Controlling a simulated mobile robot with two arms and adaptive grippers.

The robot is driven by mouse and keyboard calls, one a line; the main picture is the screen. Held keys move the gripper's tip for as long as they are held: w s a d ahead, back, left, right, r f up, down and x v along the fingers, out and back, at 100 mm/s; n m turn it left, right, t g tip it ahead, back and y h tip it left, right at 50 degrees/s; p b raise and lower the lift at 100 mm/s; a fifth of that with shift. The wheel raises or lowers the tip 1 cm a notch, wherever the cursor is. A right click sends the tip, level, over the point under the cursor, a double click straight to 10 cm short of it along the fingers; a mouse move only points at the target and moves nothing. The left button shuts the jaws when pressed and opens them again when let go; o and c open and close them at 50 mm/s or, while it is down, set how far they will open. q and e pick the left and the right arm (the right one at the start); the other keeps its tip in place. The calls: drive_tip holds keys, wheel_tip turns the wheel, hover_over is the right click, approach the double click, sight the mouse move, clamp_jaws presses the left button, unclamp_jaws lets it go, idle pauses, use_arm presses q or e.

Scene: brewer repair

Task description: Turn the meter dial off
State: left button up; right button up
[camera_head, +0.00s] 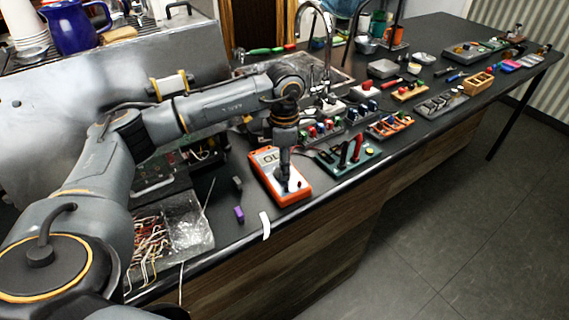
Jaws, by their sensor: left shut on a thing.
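The orange multimeter (291,197) lies on the black counter near its front edge, with its pale display at the far end showing "OL". My left gripper (284,176) points straight down over the lower half of the meter. Its fingers are shut at the dial, which they mostly hide, so I cannot read the dial's setting. A small dark part of the meter's face shows beside the fingertips. My right gripper is not in view.
A green stand with red and black probes (357,148) sits right of the meter. A clear bag of wires (188,222), a purple piece (239,214) and a white strip (265,225) lie to the left. Trays of parts and a sink (335,75) are behind.

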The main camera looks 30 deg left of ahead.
use_arm(q)
drive_tip(key=n+b, duration=0.1)
drive_tip(key=n, duration=0.2)
drive_tip(key=shift+a+f+n, duration=0.1)
drive_tip(key=shift+n, duration=0.2)
drive_tip(key=n+b, duration=0.1)
drive_tip(key=n, duration=0.3)
drive_tip(key=shift+w+a+n, duration=0.1)
drive_tip(key=shift+n, duration=0.2)
drive_tip(key=n, duration=0.4)
drive_tip(key=shift+a+n, duration=0.1)
drive_tip(key=shift+n, duration=0.2)
drive_tip(key=shift+a+n, duration=0.1)
drive_tip(key=shift+n, duration=2.1)
drive_tip(key=o, duration=1.1)
drive_tip(key=shift+o, duration=0.2)
